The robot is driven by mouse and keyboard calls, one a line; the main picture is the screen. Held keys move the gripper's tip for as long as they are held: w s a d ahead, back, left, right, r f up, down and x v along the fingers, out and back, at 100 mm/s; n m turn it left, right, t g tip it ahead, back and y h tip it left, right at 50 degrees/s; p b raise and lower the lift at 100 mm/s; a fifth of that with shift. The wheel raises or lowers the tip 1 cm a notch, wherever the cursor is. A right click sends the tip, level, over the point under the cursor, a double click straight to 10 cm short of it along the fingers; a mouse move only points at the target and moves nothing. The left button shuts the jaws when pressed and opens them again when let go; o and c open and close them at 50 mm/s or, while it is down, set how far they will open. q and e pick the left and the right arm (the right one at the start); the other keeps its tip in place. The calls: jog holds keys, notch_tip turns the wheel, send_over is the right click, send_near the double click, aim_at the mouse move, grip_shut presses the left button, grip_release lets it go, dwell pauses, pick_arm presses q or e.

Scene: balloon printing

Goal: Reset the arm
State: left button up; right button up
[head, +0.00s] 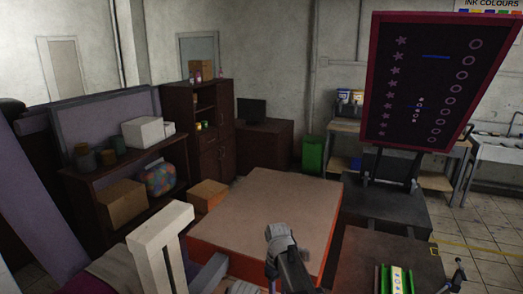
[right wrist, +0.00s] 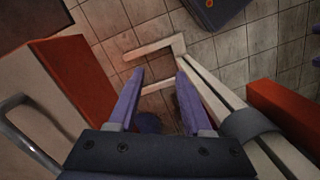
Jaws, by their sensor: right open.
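My right gripper (right wrist: 159,78) shows in the right wrist view with its two purple fingers spread apart. Nothing is between the fingertips, and pale floor tiles and white bars lie beyond them. In the head view a grey arm part of mine rises at the bottom centre in front of the orange-sided table (head: 270,205); no fingers of it can be made out. My left gripper is not seen in either view.
A white frame (head: 160,238) stands left of the table; white bars (right wrist: 155,48) show beyond the right fingers. A dark board (head: 425,80) with stars and rings stands at right. A green-edged holder (head: 381,280) is at the lower right. The tabletop is bare.

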pick_arm(q)
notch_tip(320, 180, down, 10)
jog(key=b, duration=0.7)
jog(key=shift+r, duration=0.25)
pick_arm(e)
jog(key=s+f+m, duration=0.1)
jog(key=s+f, duration=0.2)
jog(key=s, duration=0.3)
jog(key=s+f+m, duration=0.2)
jog(key=s+f, duration=0.1)
jog(key=s, duration=0.3)
jog(key=s+f+m+t, duration=0.1)
jog(key=s+f, duration=0.2)
jog(key=s, duration=0.4)
jog(key=shift+d+f+m+h, duration=0.2)
jog(key=shift+f+m+h, duration=0.1)
jog(key=shift+h, duration=0.1)
jog(key=shift+s, duration=0.1)
